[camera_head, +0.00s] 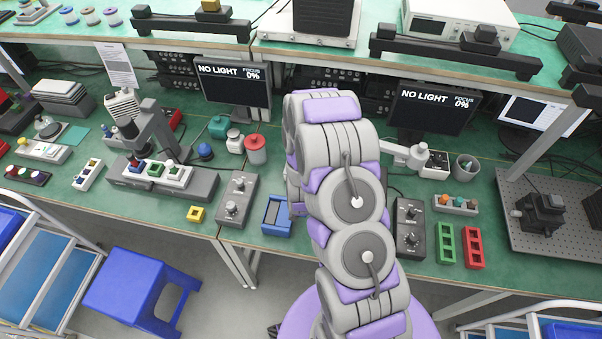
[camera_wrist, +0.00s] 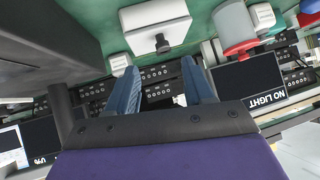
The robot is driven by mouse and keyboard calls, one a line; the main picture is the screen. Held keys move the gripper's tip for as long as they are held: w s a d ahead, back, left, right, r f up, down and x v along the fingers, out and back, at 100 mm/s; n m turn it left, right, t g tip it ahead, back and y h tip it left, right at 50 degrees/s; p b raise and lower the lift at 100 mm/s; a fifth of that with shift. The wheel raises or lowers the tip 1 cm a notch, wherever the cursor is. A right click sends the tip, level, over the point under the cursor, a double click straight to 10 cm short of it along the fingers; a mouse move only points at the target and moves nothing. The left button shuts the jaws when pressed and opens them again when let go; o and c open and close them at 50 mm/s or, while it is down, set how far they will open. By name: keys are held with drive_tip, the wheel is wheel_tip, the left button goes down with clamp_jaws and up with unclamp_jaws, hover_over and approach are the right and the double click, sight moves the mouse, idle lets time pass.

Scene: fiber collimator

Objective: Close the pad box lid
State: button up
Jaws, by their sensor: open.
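A small blue box (camera_head: 275,230) stands near the front edge of the green bench, just left of my arm in the head view. I take it to be the pad box. A dark grey panel shows in its top, and blue shows along its back edge. Its lid's position is not clear at this size. The box is not recognisable in the wrist view. My gripper (camera_wrist: 161,85) shows there with two dark blue fingers spread apart and nothing between them. In the head view my gripper is hidden behind my arm.
A grey knob box (camera_head: 237,199) stands left of the blue box, with a small yellow block (camera_head: 196,214) further left. A red-lidded jar (camera_head: 256,149) and two NO LIGHT monitors (camera_head: 232,85) are behind. In the wrist view a white box (camera_wrist: 157,27) lies beyond the fingers.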

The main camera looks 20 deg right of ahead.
drive_tip(key=p+v, duration=0.6)
drive_tip(key=p, duration=0.4)
drive_tip(key=shift+r+p, duration=0.2)
drive_tip(key=shift+p, duration=0.2)
idle(0.4)
